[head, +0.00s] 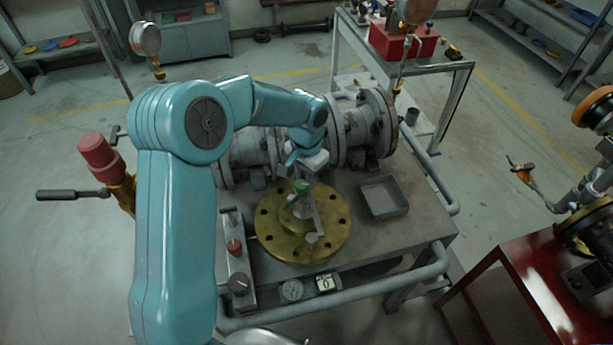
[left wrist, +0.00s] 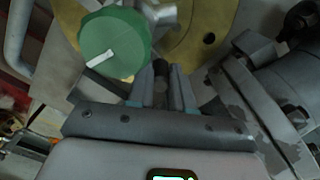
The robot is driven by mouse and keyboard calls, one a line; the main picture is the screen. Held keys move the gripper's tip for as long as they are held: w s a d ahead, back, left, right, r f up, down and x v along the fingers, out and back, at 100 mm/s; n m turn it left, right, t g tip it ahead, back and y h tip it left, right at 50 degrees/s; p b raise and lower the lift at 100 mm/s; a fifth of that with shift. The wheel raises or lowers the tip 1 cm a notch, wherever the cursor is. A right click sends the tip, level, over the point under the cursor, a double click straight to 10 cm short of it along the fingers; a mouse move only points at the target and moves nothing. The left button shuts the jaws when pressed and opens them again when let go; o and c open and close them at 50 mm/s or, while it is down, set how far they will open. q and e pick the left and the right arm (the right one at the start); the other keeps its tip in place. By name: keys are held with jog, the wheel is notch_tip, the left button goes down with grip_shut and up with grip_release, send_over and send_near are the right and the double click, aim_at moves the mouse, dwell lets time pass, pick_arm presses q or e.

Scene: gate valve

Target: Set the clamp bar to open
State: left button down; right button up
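A brass flange (head: 330,235) lies on the grey bench and carries a silver metal assembly with a bar (head: 318,218) that looks like the clamp bar; its setting cannot be read. A green knob (head: 301,187) with a white mark sits above it, and shows large in the left wrist view (left wrist: 115,42). My left gripper (head: 298,166) is beside the knob, at the far side of the flange. In the left wrist view its fingers (left wrist: 162,85) are a little apart with something dark between them; whether they touch it is unclear. My right gripper is not in view.
Large grey pipe flanges (head: 365,130) stand behind the brass flange. A shallow grey tray (head: 384,198) lies to its right. A panel with a red button (head: 234,246) and a small display (head: 325,283) are at left and front. A pipe rail (head: 400,275) edges the bench.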

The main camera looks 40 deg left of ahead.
pick_arm(q)
jog(key=shift+w+d, duration=0.1)
jog(key=shift+w+d+m, duration=0.3)
jog(key=shift+d+m, duration=0.05)
jog(key=shift+m, duration=0.05)
jog(key=w+d+m, duration=0.1)
jog(key=d+m, duration=0.1)
jog(key=d, duration=0.1)
jog(key=d+m, duration=0.3)
jog(key=w+d+m, duration=0.1)
jog(key=d+m, duration=0.2)
jog(key=shift+w+d, duration=0.3)
jog(key=shift+s+d+r+m, duration=0.1)
jog(key=shift+s+d+m, duration=0.05)
jog(key=shift+d+m, duration=0.5)
jog(key=shift+s+d+m, duration=0.1)
jog(key=shift+d+m, duration=0.45)
jog(key=shift+d, duration=0.1)
jog(key=c, duration=1)
grip_release()
